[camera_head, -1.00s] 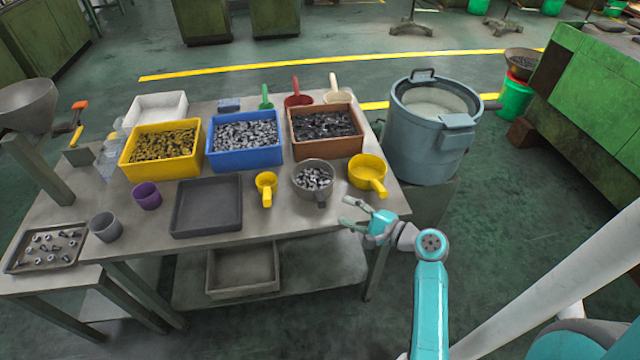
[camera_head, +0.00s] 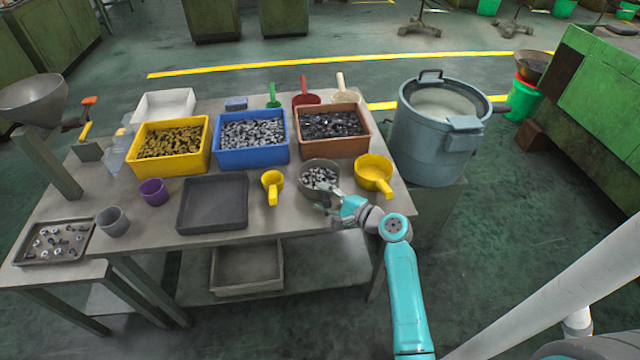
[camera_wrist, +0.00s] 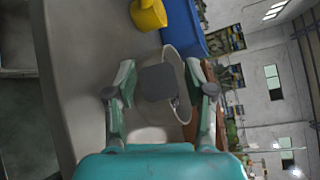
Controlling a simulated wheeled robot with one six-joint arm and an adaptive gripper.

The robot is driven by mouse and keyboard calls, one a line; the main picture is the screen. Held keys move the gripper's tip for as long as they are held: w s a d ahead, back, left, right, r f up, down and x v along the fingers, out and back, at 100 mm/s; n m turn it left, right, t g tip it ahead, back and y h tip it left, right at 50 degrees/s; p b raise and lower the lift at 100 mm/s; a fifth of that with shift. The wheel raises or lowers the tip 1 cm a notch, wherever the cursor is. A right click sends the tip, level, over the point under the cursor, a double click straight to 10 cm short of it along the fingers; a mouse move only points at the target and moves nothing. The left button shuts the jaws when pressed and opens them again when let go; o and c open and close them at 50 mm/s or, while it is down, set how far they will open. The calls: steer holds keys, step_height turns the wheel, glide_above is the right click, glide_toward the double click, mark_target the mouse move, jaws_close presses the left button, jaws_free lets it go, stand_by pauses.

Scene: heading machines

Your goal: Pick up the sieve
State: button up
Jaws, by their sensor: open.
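A grey round handled bowl (camera_head: 318,168), which looks like the sieve, stands on the table near its front edge and holds small metal parts. Its short dark handle points to the front. My gripper (camera_head: 329,196) is at that handle, open. In the wrist view, the two fingers of my gripper (camera_wrist: 159,72) stand on either side of the dark handle (camera_wrist: 158,84), with gaps to both fingers. The bowl's rim (camera_wrist: 183,107) shows behind the handle. The handle is partly hidden by my gripper in the head view.
A yellow ladle (camera_head: 373,170) stands close to the right, and a smaller yellow scoop (camera_head: 272,182) to the left. A brown bin (camera_head: 333,146) and a blue bin (camera_head: 252,155) stand behind. A dark empty tray (camera_head: 212,222) lies further left.

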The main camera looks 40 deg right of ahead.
jaws_close()
steer(key=shift+r, duration=0.15)
